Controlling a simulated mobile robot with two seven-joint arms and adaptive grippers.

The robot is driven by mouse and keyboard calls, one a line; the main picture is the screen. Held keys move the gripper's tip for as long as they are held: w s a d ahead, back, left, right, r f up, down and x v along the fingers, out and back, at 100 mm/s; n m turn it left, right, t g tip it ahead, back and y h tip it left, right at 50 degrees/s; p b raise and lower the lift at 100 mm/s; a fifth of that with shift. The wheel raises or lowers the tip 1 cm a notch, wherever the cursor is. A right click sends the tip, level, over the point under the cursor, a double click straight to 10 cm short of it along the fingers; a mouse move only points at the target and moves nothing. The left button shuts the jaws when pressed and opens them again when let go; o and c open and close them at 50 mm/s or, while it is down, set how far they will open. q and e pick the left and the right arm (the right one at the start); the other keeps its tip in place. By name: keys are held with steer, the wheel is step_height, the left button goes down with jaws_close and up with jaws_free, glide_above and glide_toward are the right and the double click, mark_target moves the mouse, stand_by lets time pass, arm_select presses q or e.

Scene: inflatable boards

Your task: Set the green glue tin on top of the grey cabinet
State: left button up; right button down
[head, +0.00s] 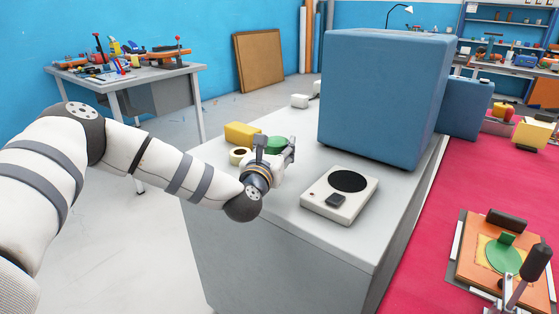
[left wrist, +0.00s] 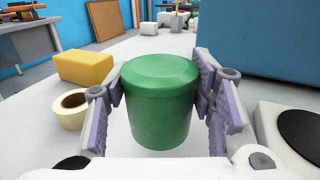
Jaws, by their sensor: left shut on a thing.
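The green glue tin (left wrist: 160,100) stands upright between the two fingers of my left gripper (left wrist: 162,88), which is shut on its sides. In the head view the tin (head: 276,145) shows partly behind the gripper (head: 274,150), over the left part of the grey cabinet's white top (head: 285,195). I cannot tell whether the tin's base touches the top. My right gripper is not in view.
A yellow block (head: 242,132) and a tape roll (head: 239,155) lie left of the tin. A white scale-like device (head: 322,205) lies to the right, and a large blue box (head: 375,95) stands behind it. The cabinet's front area is clear.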

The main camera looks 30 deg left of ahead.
arm_select(q)
steer(key=shift+w+f, duration=0.15)
steer(key=shift+f, duration=1.55)
steer(key=o, duration=1.1)
steer(key=shift+f+b, duration=0.15)
steer(key=shift+b, duration=0.15)
steer(key=o, duration=0.5)
steer(key=shift+c, duration=0.2)
steer(key=shift+r, duration=0.3)
steer(key=shift+s+d+r, duration=0.1)
steer(key=shift+s, duration=0.15)
steer(key=v, duration=1.1)
steer(key=shift+s+d+p, duration=0.1)
steer(key=shift+s+p, duration=0.15)
steer(key=shift+p, duration=0.05)
